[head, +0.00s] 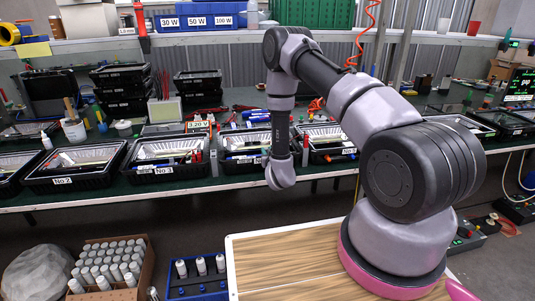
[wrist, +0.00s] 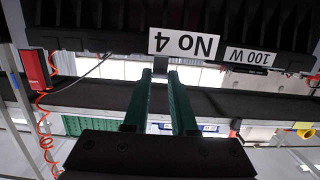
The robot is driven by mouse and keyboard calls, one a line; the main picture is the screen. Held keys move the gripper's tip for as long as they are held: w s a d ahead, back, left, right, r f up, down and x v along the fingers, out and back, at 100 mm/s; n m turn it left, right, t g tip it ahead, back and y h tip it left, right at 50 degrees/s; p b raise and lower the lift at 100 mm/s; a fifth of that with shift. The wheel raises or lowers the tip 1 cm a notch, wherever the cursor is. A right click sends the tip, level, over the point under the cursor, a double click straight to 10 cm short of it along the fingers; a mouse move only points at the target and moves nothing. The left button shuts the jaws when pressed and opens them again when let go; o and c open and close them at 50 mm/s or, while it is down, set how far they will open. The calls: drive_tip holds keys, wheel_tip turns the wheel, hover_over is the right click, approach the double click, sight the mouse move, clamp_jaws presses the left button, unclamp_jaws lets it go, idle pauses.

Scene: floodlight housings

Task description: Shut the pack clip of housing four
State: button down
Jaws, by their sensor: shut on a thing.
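Housing four fills the top of the wrist view, upside down, as a black ribbed body (wrist: 120,18) with a white "No 4" label (wrist: 185,43) and a "100 W" label (wrist: 250,57). My gripper (wrist: 160,74) has two green fingers reaching to its edge just under the "No 4" label. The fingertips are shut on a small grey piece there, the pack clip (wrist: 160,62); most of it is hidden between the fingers. In the head view, housing four (head: 229,167) is an open black housing on the bench, partly behind my arm. My gripper is hidden there.
Housings No 2 (head: 74,182) and No 3 (head: 157,175) stand to the left, and another (head: 340,157) to the right, close together along the bench edge. A blue rack (head: 197,291) and a brown box of white cylinders (head: 147,268) stand below, in front.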

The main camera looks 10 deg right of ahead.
drive_tip(key=w+g, duration=0.1)
drive_tip(key=g, duration=0.1)
drive_tip(key=w+r+g, duration=0.1)
drive_tip(key=g, duration=0.1)
drive_tip(key=shift+w+r, duration=0.15)
drive_tip(key=shift+w, duration=0.15)
drive_tip(key=w+g, duration=0.1)
drive_tip(key=g, duration=0.1)
drive_tip(key=w+g, duration=0.1)
drive_tip(key=g, duration=0.2)
drive_tip(key=shift+w, duration=0.35)
drive_tip(key=shift+w+f+g, duration=0.3)
drive_tip(key=shift+w+g, duration=0.2)
drive_tip(key=shift+g, duration=0.4)
drive_tip(key=g, duration=0.1)
drive_tip(key=w+f+g, duration=0.1)
drive_tip(key=shift+w+g, duration=0.1)
drive_tip(key=shift+g, duration=0.2)
drive_tip(key=g, duration=0.1)
drive_tip(key=w+f+g, duration=0.1)
drive_tip(key=g, duration=0.1)
drive_tip(key=shift+f+g, duration=0.25)
drive_tip(key=shift+g, duration=0.05)
drive_tip(key=shift+w, duration=0.1)
drive_tip(key=shift+f+g, duration=0.15)
drive_tip(key=shift+g, duration=0.15)
drive_tip(key=c, duration=0.7)
unclamp_jaws()
